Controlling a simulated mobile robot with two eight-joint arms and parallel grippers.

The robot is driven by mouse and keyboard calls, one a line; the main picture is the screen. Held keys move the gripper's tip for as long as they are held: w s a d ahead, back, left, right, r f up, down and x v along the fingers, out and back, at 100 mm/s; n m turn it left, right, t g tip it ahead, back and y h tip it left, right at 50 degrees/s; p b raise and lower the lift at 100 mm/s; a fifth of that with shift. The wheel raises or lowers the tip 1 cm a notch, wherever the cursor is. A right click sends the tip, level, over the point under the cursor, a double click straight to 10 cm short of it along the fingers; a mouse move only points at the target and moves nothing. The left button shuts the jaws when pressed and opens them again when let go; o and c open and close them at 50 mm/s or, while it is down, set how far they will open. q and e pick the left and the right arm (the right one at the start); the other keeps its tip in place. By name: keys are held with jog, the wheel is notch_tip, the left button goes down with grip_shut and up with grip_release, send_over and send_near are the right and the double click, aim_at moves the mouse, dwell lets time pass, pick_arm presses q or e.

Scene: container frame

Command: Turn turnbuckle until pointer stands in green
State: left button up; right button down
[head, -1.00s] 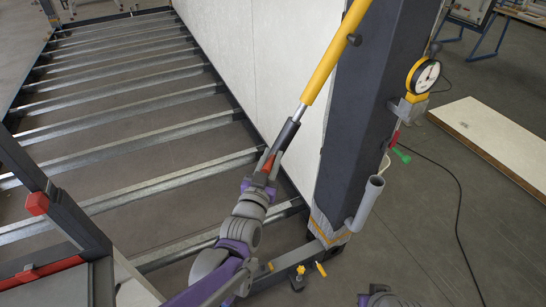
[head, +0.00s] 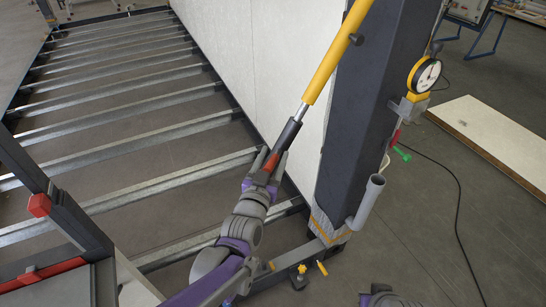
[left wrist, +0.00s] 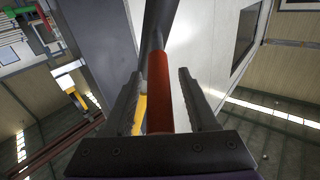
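The turnbuckle slants down beside the dark post, with a yellow tube (head: 336,55), a bright rod (head: 302,110), a black sleeve (head: 289,134) and a red lower section (head: 270,162). My left gripper (head: 266,163) is at the red section. In the left wrist view the red section (left wrist: 159,95) runs between the two fingers of my left gripper (left wrist: 159,100), with a gap on each side, so it is open around it. The round white dial (head: 428,74) in a yellow housing is on the post's right side; its pointer and any green zone are too small to read. My right gripper's fingers do not show.
The dark post (head: 366,110) and white wall panel (head: 260,75) stand close to the turnbuckle. A grey tube (head: 367,202) and green-handled part (head: 402,154) are on the post's right. A cable (head: 458,200) lies on open floor. Metal crossbars (head: 130,135) fill the left.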

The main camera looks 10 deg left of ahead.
pick_arm(q)
jog(key=s+a, duration=0.1)
jog(key=s, duration=0.9)
jog(key=shift+s+a+f, duration=0.25)
jog(key=shift+s+a, duration=0.1)
jog(key=s+a+f+n+g+y, duration=0.1)
jog(key=s+a+f+g, duration=0.3)
jog(key=s+f+g, duration=0.2)
jog(key=s+a+f+n+g+y, duration=0.1)
jog(key=s+a+f+g+y, duration=0.1)
jog(key=s+a+f+g, duration=0.2)
jog(key=s+f+g, duration=0.3)
jog(key=s, duration=0.3)
jog(key=shift+s+a+n, duration=0.2)
jog(key=shift+a+n, duration=0.1)
jog(key=shift+f, duration=0.1)
dwell(0.7)
